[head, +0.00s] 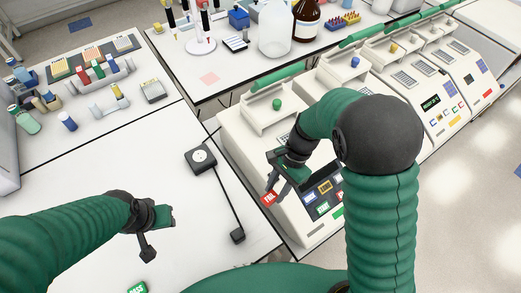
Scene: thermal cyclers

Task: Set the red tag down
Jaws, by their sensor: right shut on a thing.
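The red tag (268,198) carries white letters that look like "FAIL". It is in my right gripper (272,182), which is shut on it and holds it at the front left edge of the nearest thermal cycler. I cannot tell whether the tag touches the machine. My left gripper (155,230) is over the white bench at lower left and holds nothing that I can see; its fingers are too unclear to tell open from shut. A green tag (137,287) marked "PASS" lies at the bottom edge of the view, partly cut off.
The nearest thermal cycler (237,136) has a screen and coloured keys; several more run to the upper right. A black device (201,159) with a cable lies on the bench (110,165). Racks and bottles stand behind. The bench middle is clear.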

